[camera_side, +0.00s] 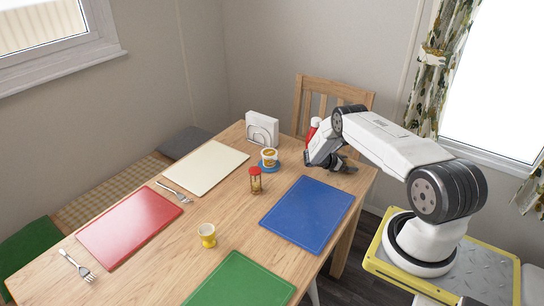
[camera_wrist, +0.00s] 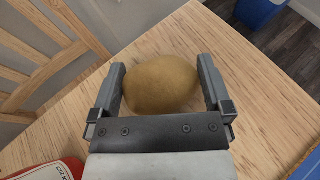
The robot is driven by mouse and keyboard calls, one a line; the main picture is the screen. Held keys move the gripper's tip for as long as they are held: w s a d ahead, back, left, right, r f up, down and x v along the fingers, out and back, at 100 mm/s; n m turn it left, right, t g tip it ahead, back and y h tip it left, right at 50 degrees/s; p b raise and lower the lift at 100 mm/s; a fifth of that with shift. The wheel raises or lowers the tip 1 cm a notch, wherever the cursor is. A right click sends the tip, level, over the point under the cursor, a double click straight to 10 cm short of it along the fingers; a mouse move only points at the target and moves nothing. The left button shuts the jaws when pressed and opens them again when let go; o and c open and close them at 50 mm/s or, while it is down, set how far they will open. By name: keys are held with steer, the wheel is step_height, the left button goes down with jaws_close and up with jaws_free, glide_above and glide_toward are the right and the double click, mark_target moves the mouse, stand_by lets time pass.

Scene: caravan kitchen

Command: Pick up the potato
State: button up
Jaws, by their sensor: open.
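The potato (camera_wrist: 161,84) is a plain brown oval lying on the wooden table in the wrist view. My gripper (camera_wrist: 162,80) is open, with one finger on each side of the potato. The left finger is very close to the potato's left end, and a narrow gap shows at the right end. I cannot tell whether either finger touches it. In the side view my gripper (camera_side: 343,165) is low over the far right corner of the table, and the potato is hidden there.
A blue board (camera_side: 307,214) lies in front. A napkin holder (camera_side: 262,130), a tub (camera_side: 269,157) and a spice jar (camera_side: 255,180) stand to the left.

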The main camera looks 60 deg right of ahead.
steer(key=shift+c, duration=0.2)
stand_by(0.3)
steer(key=c, duration=1)
steer(key=shift+o, duration=0.2)
